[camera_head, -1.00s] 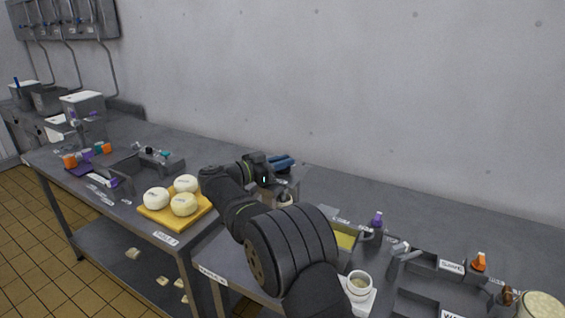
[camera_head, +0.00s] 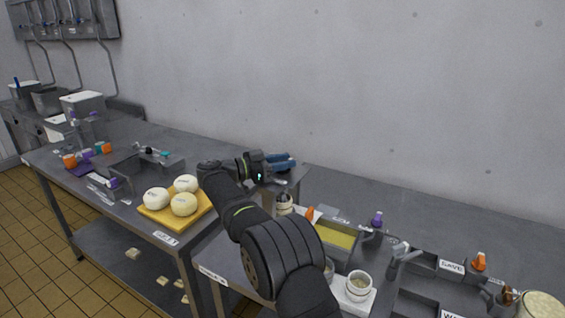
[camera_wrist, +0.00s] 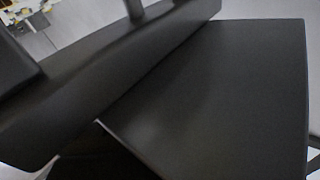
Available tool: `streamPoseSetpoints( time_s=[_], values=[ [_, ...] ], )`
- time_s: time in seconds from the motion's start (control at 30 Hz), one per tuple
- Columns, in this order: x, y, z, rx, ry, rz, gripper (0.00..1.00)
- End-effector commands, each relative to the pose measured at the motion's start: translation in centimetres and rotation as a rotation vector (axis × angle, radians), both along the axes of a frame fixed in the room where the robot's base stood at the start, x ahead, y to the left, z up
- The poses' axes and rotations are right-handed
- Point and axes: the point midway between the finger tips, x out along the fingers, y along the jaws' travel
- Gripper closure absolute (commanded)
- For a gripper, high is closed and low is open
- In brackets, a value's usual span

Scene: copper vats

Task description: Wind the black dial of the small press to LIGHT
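My gripper (camera_head: 268,172) is at the back edge of the tables, above a grey block-like unit (camera_head: 293,182) that my arm partly covers. Its fingers are too small and dark to tell open from shut. I cannot make out which unit is the small press, nor a dial marked LIGHT. A small black knob (camera_head: 149,149) shows on the grey fixture (camera_head: 172,166) on the left table, far from my gripper. In the wrist view, large dark grey surfaces fill the picture close up, and no dial can be made out.
Blue items (camera_head: 281,163) lie beside my gripper. White rounds (camera_head: 183,205) sit on a yellow board (camera_head: 153,217) left of my arm. A tray with yellow contents (camera_head: 336,237), white cups (camera_head: 359,282) and an orange-topped knob (camera_head: 479,262) stand to the right. The back right tabletop is clear.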

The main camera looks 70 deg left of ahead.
Motion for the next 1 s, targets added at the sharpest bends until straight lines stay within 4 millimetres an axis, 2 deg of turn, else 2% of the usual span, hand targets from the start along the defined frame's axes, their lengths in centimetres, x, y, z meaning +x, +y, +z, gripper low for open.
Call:
streamPoseSetpoints(
  time_s=[0.3, 0.47, 0.57, 1.0],
  values=[
    [-0.2, 0.0, -0.1, 0.0, 0.001, 0.001, 0.64],
    [-1.6, -0.1, -0.1, -0.001, 0.001, 0.003, 0.64],
    [-3.6, -0.3, -0.1, 0.001, 0.001, 0.005, 0.64],
    [-14.2, -1.5, -0.1, 0.002, 0.0, 0.003, 0.64]
  ],
)
